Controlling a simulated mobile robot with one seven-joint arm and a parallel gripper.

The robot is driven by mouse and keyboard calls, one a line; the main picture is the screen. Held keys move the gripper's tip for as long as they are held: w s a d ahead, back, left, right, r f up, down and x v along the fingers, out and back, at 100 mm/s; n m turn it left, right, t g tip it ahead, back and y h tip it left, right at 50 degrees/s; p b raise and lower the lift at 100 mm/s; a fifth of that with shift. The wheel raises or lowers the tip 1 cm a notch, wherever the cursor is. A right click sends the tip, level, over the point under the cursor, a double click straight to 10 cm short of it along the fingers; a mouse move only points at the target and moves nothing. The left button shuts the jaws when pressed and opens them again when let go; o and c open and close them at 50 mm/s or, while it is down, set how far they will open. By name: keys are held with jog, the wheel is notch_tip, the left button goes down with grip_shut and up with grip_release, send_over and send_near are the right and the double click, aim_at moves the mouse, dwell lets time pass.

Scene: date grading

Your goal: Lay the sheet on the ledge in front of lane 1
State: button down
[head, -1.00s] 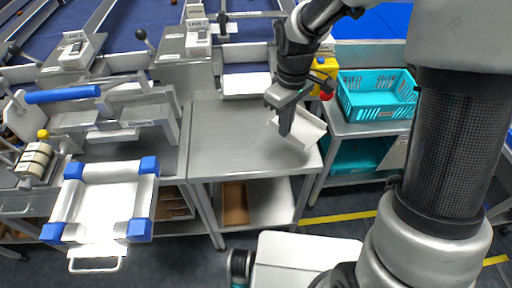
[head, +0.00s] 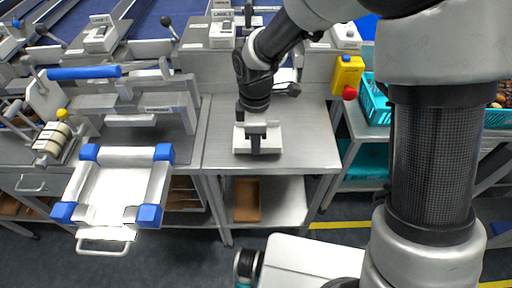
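The sheet (head: 272,139) is a small white piece at my gripper (head: 256,147), above the grey steel table in the middle. The gripper points down with its fingers on the sheet and appears shut on it. The fingers cover part of the sheet. Small labelled boxes (head: 222,34) stand at the lane ends behind the table, but the lane numbers are too small to read surely. A pale ledge (head: 287,75) shows behind my wrist at the table's back, mostly hidden by the arm. I cannot tell whether the sheet touches the table.
The steel table (head: 310,140) is bare around the sheet. A yellow box with a red button (head: 347,77) stands at its right back, beside a teal crate (head: 375,104). A white tray with blue corners (head: 119,190) is at the left. A blue-handled fixture (head: 84,72) stands behind it.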

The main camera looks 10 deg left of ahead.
jog(key=shift+f, duration=0.9)
jog(key=shift+f, duration=0.15)
jog(key=c, duration=2)
grip_release()
jog(key=shift+c, duration=0.2)
notch_tip(320, 180, up, 12)
jog(key=p, duration=0.1)
jog(key=shift+r, duration=0.25)
